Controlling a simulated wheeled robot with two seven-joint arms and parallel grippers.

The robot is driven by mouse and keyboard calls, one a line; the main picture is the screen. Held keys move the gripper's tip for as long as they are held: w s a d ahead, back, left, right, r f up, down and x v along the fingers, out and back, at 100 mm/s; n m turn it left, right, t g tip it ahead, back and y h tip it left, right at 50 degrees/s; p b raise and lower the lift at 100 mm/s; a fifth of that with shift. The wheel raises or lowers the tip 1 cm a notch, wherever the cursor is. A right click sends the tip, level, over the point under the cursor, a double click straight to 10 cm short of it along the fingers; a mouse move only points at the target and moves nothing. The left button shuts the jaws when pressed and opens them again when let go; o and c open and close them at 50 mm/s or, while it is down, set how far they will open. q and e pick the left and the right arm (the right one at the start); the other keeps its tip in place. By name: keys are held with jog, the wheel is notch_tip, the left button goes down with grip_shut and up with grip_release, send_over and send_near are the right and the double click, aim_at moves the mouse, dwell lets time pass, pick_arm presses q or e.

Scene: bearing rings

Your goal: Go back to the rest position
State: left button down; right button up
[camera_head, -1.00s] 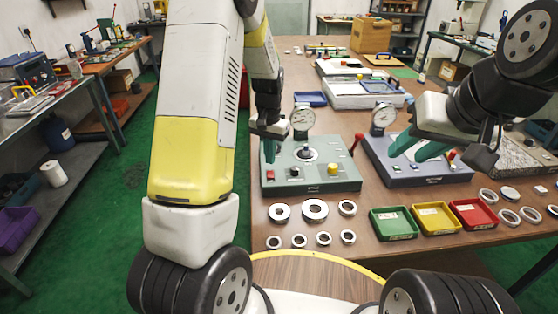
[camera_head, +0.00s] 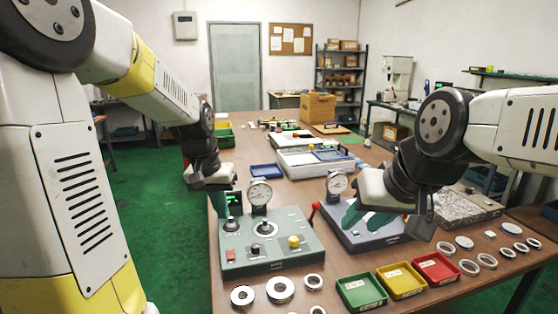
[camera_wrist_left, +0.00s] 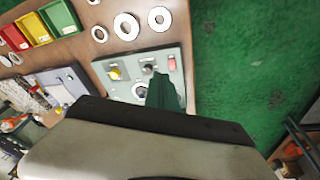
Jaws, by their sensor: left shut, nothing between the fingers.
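My left gripper (camera_head: 220,204) points down at the left back corner of the green gauge box (camera_head: 262,258), beside its dial gauge (camera_head: 260,192). Its teal fingers are shut together with nothing held. In the left wrist view the fingers (camera_wrist_left: 164,92) show over the same box (camera_wrist_left: 126,92). My right gripper (camera_head: 352,214) points down and left over the blue-grey gauge box (camera_head: 392,238), just below a second dial gauge (camera_head: 337,184). Its teal fingers overlap in the picture, and their gap cannot be made out.
Several metal rings (camera_head: 281,290) lie at the table's front, with more at the right (camera_head: 487,261). Green (camera_head: 362,291), yellow (camera_head: 401,280) and red (camera_head: 436,268) trays stand between them. A red-knobbed lever (camera_head: 315,207) rises between the gauge boxes. Green floor (camera_head: 165,205) is open at left.

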pick_arm(q)
jog(key=s+r+t, duration=0.2)
jog(key=s+r, duration=0.2)
jog(key=s, duration=0.4)
jog(key=s+d+r+n+t, duration=0.1)
jog(key=s+r, duration=0.3)
jog(key=s, duration=0.5)
jog(key=shift+r+t+h, duration=0.35)
jog(key=shift+t+h, duration=0.05)
